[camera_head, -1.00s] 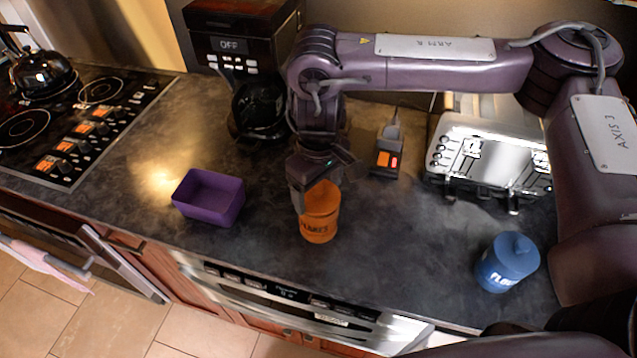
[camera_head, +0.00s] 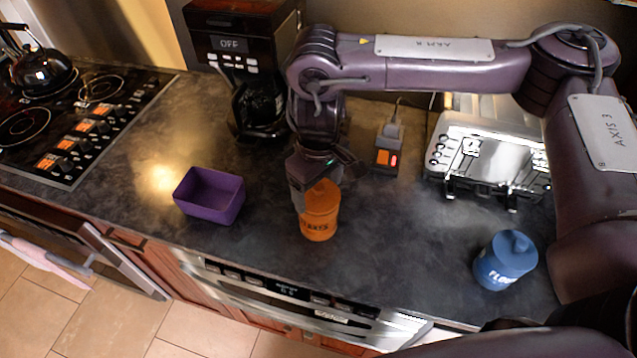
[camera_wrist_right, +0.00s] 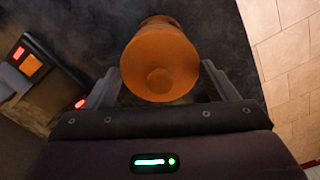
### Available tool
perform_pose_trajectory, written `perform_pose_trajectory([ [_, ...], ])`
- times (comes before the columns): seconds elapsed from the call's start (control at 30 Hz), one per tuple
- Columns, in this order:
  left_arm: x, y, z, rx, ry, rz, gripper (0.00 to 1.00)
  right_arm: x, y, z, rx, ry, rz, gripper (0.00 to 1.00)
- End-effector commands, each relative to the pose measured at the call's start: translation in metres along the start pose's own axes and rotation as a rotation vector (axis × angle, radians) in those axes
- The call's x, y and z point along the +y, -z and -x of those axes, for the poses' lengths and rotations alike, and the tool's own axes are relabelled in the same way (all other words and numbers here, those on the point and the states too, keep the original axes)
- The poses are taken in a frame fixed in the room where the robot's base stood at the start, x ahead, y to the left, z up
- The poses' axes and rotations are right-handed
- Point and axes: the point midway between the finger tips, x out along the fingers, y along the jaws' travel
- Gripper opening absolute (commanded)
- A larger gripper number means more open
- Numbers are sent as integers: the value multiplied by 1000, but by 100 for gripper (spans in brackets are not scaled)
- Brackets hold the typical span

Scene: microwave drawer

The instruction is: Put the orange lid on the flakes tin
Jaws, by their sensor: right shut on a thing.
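The orange flakes tin (camera_head: 318,229) stands upright on the dark counter, its lettering facing the front. The orange lid (camera_head: 322,192) is at the tin's top, partly hidden by my right gripper (camera_head: 318,186). In the wrist view the round lid (camera_wrist_right: 160,55) with its knob faces the camera, and the tin's body (camera_wrist_right: 160,19) shows just behind it. My right gripper's fingers (camera_wrist_right: 162,82) are on both sides of the lid, shut on it. I cannot tell whether the lid fully touches the rim. My left gripper is not in view.
A purple open box (camera_head: 209,210) stands left of the tin. A blue flour tin (camera_head: 505,262) stands at the right. A coffee maker (camera_head: 240,60), a small device with orange buttons (camera_head: 388,155) and a silver appliance (camera_head: 490,150) stand behind. The counter's front edge is close.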

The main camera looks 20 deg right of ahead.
Motion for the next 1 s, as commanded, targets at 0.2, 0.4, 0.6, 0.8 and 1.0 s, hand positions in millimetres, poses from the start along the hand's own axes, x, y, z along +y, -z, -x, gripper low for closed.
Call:
perform_pose_trajectory([
  [0.2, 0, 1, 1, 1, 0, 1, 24, 0, 0, 0, 1, 0, 0, 52],
  [0.4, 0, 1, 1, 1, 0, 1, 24, 0, 0, 0, 1, -1, 0, 52],
  [0.6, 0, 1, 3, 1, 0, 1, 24, 0, 0, 0, 1, -1, 0, 52],
  [0.8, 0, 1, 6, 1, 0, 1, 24, 0, 0, 0, 0, 0, 0, 52],
  [1.0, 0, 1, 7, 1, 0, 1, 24, 0, 0, -2, 1, 0, 0, 52],
])
